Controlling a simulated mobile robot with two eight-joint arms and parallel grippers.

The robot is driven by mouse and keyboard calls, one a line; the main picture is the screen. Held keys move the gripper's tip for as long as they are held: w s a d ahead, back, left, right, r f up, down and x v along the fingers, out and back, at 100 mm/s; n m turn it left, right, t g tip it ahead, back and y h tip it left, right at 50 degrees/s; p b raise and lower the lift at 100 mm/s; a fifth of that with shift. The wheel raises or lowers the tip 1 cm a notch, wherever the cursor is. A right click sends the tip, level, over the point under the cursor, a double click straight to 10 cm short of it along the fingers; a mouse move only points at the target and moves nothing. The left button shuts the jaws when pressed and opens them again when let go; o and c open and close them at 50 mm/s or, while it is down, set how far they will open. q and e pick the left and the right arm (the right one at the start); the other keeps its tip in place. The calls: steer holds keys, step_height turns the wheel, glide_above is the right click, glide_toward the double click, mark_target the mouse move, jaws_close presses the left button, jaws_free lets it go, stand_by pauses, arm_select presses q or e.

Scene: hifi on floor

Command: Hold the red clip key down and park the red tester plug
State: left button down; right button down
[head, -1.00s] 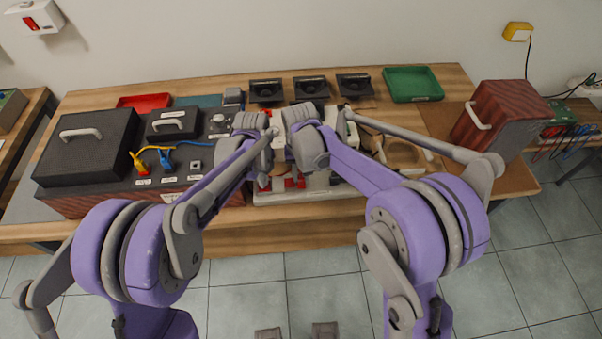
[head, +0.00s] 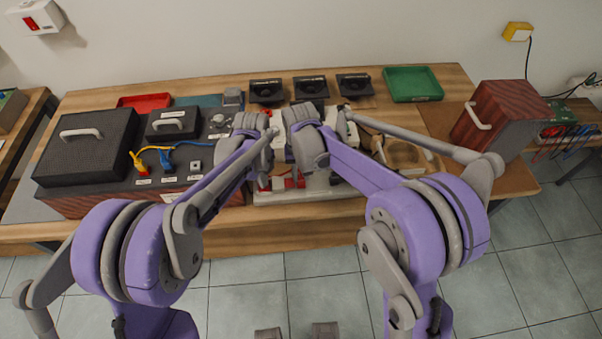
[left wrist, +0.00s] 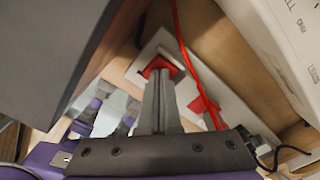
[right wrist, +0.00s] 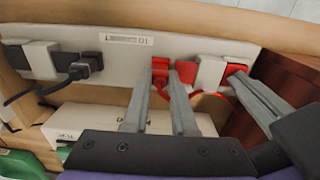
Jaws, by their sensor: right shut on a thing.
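My left gripper (left wrist: 158,82) has its fingers together, with their tips at the red clip key (left wrist: 158,66) on the white strip. The red key also shows at the right end of the strip in the right wrist view (right wrist: 235,70), with a left finger reaching it. My right gripper (right wrist: 161,75) is shut on the red tester plug (right wrist: 160,65) over the strip, left of the red clip's white block. I cannot tell whether the plug touches the strip. The red cable (left wrist: 183,45) runs from the plug. In the head view my arms hide most of this.
A black plug (right wrist: 88,65) sits at the black clip on the strip's other end. A white box (right wrist: 85,125) stands close behind the strip. The dark red wooden cabinet side (right wrist: 270,85) is close beside the red clip. Speaker drivers (head: 310,87) and a green tray (head: 412,83) lie farther back.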

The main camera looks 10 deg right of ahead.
mark_target(301, 176)
steer(key=shift+r, duration=0.65)
stand_by(0.7)
steer(key=shift+r, duration=1.6)
arm_select(q)
steer(key=shift+r, duration=3.05)
